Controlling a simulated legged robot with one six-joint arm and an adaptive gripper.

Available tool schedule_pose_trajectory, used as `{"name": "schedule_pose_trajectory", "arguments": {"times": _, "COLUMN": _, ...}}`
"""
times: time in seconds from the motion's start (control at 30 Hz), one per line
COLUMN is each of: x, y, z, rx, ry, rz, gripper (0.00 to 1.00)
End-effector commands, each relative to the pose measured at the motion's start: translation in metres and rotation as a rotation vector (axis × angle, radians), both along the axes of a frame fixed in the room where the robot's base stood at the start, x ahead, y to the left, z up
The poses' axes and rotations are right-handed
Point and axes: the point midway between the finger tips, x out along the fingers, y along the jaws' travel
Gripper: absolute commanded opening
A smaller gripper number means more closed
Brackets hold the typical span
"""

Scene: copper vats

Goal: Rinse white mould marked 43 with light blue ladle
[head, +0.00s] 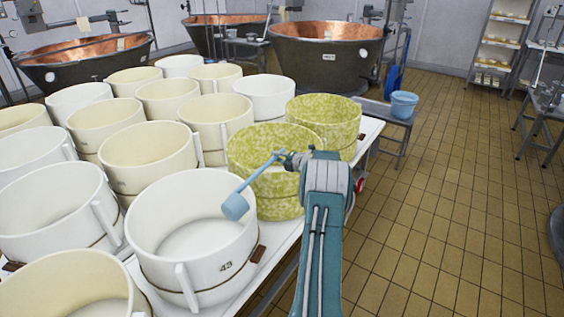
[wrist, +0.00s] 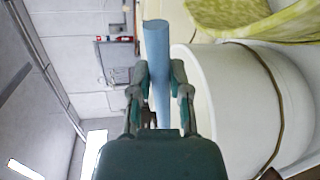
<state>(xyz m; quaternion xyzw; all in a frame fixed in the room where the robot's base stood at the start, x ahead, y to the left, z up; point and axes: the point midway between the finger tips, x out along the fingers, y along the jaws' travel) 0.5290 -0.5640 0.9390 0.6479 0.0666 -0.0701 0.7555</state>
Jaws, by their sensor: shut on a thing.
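The white mould marked 43 (head: 190,262) stands upright and open-topped at the front edge of the table in the head view. My gripper (head: 283,157) is shut on the handle of the light blue ladle (head: 235,206). The ladle's cup hangs over the right rim side of the mould's opening. Its contents cannot be seen. In the wrist view, my gripper (wrist: 159,75) clasps the blue handle (wrist: 157,45), with a white mould wall (wrist: 225,110) beside it.
Two green-yellow mottled moulds (head: 325,112) stand just behind my gripper. Several white and cream moulds (head: 148,145) crowd the white table. A light blue bucket (head: 403,105) sits on a low stand at the back right. Copper vats (head: 326,50) stand behind.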

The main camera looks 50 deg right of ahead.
Motion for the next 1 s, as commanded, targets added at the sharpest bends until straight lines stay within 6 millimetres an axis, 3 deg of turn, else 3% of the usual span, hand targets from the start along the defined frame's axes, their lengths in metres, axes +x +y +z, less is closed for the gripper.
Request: {"name": "schedule_pose_trajectory", "arguments": {"times": 1.0, "x": -0.002, "y": 0.14, "z": 0.161, "rx": -0.807, "ry": -0.004, "rz": 0.002, "gripper": 0.0}}
